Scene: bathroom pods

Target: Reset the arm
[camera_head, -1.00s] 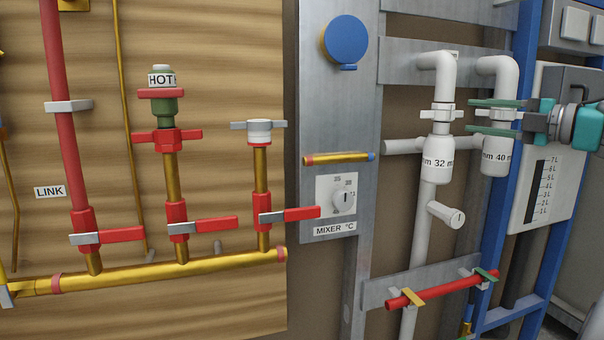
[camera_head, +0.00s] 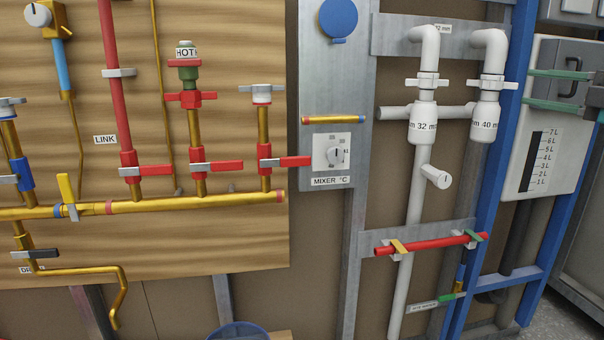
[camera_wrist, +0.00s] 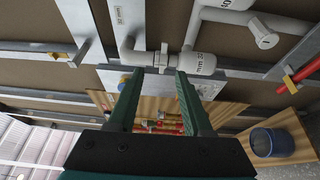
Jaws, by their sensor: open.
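My gripper (camera_head: 530,88) is at the right edge of the head view, with two green fingers pointing left, apart and with nothing between them. They show in front of the grey cistern panel (camera_head: 545,165) with its litre scale, right of the white 40 mm trap (camera_head: 485,122). The rest of my arm is out of the head view. In the wrist view the open gripper (camera_wrist: 158,72) reaches up the picture, its fingertips just below the white 32 mm trap (camera_wrist: 198,63) in the picture. I cannot tell the distance between them.
A blue upright post (camera_head: 500,150) stands between the traps and the panel. A red pipe (camera_head: 430,245) with clips runs low down. The brass manifold (camera_head: 170,203) with red valves is at the left.

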